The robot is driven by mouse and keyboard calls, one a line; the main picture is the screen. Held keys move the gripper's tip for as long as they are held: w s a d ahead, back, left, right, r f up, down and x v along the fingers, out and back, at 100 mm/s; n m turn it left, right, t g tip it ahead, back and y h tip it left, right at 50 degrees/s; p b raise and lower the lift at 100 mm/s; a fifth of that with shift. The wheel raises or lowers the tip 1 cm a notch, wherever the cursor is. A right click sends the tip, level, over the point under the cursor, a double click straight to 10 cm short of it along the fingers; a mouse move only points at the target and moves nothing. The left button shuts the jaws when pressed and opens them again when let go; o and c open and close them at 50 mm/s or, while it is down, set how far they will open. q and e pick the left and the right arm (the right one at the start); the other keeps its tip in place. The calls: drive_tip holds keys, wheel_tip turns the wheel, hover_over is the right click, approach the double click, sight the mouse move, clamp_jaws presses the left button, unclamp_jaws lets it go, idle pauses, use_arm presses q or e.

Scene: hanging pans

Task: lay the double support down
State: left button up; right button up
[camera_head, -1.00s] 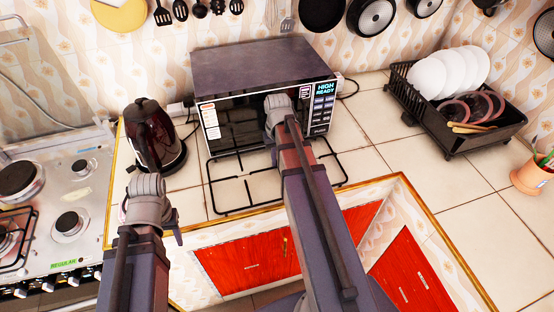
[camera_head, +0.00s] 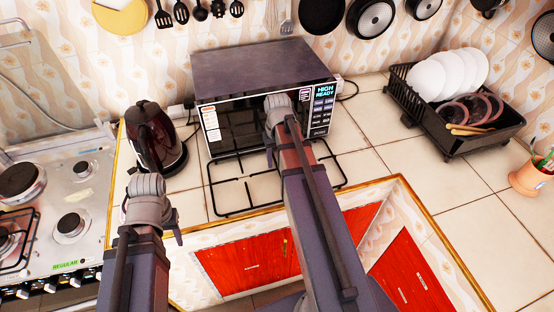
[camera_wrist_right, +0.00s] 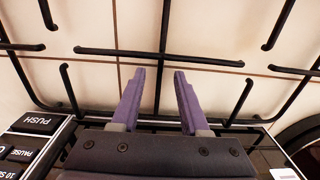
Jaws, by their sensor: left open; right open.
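The double support (camera_head: 215,190) is a black wire grate lying on the tiled counter in front of the microwave. My right arm covers its middle in the head view. In the right wrist view the double support (camera_wrist_right: 110,52) spreads over pale tiles. My right gripper (camera_wrist_right: 164,78) is open there, with a bar of the support showing between its parted fingers; I cannot tell whether they touch it. My left gripper (camera_head: 178,237) is open near the counter's front edge, left of the support and apart from it, mostly hidden by its own wrist.
A microwave (camera_head: 260,70) stands right behind the support. A dark kettle (camera_head: 155,140) is to its left, beside the stove (camera_head: 55,190). A black dish rack (camera_head: 460,135) with plates stands at the right. The counter tiles right of the support are clear.

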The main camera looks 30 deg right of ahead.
wheel_tip(320, 180, up, 7)
drive_tip(key=p, duration=0.6)
idle(0.4)
drive_tip(key=s+a+n, duration=0.3)
drive_tip(key=s+a, duration=0.2)
drive_tip(key=a, duration=0.8)
drive_tip(key=s+a+n+h, duration=0.1)
drive_tip(key=s+a+n, duration=0.2)
drive_tip(key=a, duration=1.1)
drive_tip(key=shift+s, duration=1.15)
